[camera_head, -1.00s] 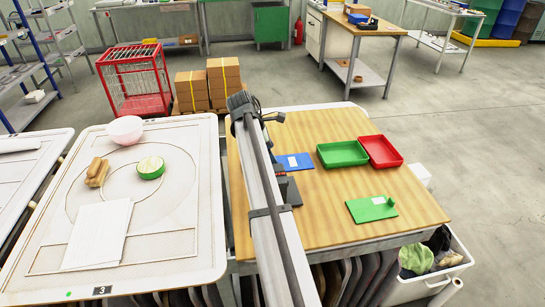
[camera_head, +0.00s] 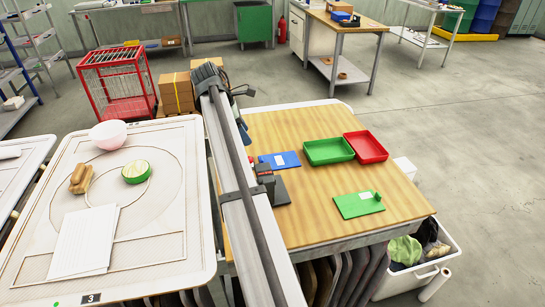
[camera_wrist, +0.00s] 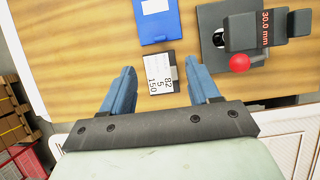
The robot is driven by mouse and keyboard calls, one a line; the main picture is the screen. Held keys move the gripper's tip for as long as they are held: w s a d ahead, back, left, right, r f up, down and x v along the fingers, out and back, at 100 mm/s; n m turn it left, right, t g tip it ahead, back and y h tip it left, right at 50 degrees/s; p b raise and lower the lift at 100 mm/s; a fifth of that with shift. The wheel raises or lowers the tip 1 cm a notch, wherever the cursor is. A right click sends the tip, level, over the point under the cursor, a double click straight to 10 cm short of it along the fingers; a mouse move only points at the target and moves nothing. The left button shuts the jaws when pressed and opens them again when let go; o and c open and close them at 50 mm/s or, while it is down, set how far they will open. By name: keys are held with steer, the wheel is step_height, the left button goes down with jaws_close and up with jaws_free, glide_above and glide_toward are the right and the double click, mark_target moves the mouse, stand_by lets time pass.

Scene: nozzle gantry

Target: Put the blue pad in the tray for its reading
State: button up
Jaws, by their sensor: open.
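The blue pad (camera_head: 280,160) lies flat on the wooden table, left of the green tray (camera_head: 329,152). A white label is on it. The red tray (camera_head: 366,147) sits right of the green one. Both trays look empty. In the wrist view the blue pad (camera_wrist: 160,28) is at the top, beyond the fingertips. My gripper (camera_wrist: 160,66) is open, its two blue fingers apart, with nothing held. A white card with printed numbers (camera_wrist: 160,80) shows between the fingers. In the head view the fingers are mostly hidden behind my arm.
A dark gauge with a red knob (camera_wrist: 239,62), marked 30.0 mm, stands right of my fingers. A green pad (camera_head: 358,205) with a small knob lies at the table's front right. A white table (camera_head: 140,240) with several objects stands left.

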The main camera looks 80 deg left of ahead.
steer(key=c, duration=0.4)
steer(key=shift+o, duration=0.2)
step_height(320, 180, up, 2)
steer(key=m, duration=0.1)
glide_above(279, 158)
steer(key=s, duration=0.2)
steer(key=s+m+g, duration=0.5)
steer(key=m, duration=1.2)
steer(key=shift+w+f, duration=0.15)
steer(key=shift+f, duration=3.1)
steer(key=shift+w+f, duration=0.15)
steer(key=shift+f, duration=3.1)
